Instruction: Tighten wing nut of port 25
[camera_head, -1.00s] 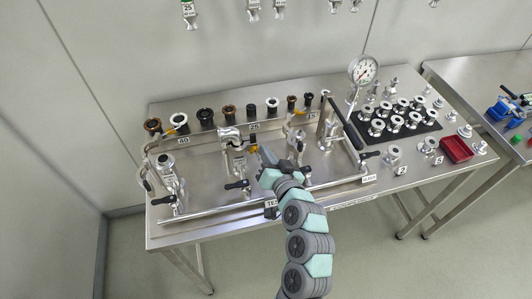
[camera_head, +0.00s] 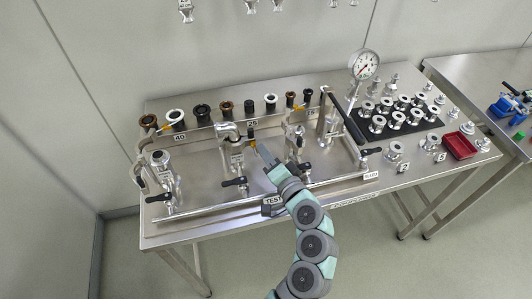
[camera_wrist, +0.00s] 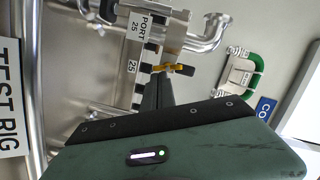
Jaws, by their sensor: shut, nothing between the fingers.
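Port 25 is the clamped metal fitting (camera_head: 235,153) on the left half of the test rig in the head view. Its "PORT 25" tag (camera_wrist: 138,25) shows in the wrist view. A gold wing nut (camera_wrist: 172,68) with a dark end sits on the right side of the port's clamp. It shows as a small yellow spot (camera_head: 252,143) in the head view. My gripper (camera_wrist: 157,80) is shut and empty, its dark fingers reaching up to just below the wing nut. I cannot tell whether the tips touch it. The same gripper (camera_head: 262,150) shows at the port's right side.
Pipes and black-handled valves (camera_head: 233,182) stand around the port. Another port (camera_head: 297,143) stands close on the right. Rings and seals (camera_head: 227,107) line the back. A pressure gauge (camera_head: 364,65), a black mat (camera_head: 385,132) of fittings and a red bin (camera_head: 460,146) are at right.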

